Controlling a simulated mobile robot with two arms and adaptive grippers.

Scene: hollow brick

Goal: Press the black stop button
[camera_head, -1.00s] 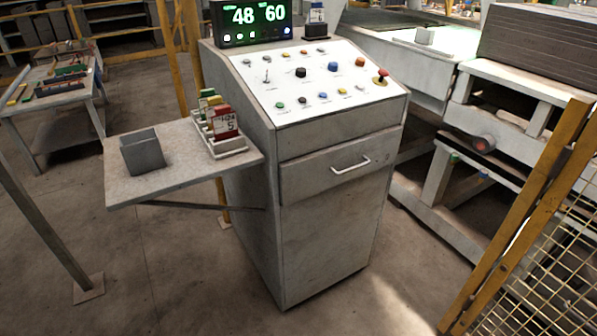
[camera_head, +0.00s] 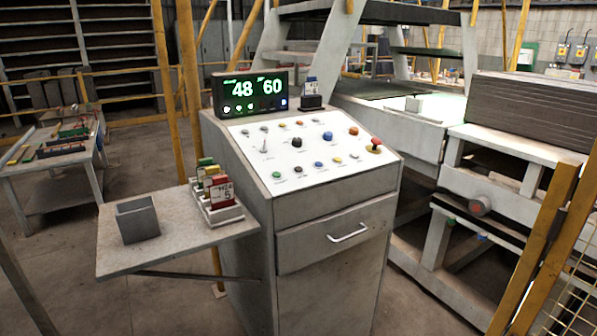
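The white sloped button panel (camera_head: 243,143) sits on top of a grey console (camera_head: 318,290) in the middle of the view. A large black round control (camera_head: 297,142) is near the panel's centre. A smaller dark button (camera_head: 297,168) is in the front row, between a green button (camera_head: 276,174) and a blue button (camera_head: 318,163). The labels are too small to read, so I cannot tell which black control is the stop button. A red mushroom button (camera_head: 375,145) is at the panel's right. Neither of my grippers is in view.
A lit display (camera_head: 250,92) stands behind the panel. A side shelf (camera_head: 180,244) on the left holds a grey box (camera_head: 138,221) and a rack of coloured cards (camera_head: 218,212). A drawer handle (camera_head: 347,233) juts from the front. A yellow post (camera_head: 535,240) stands at right.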

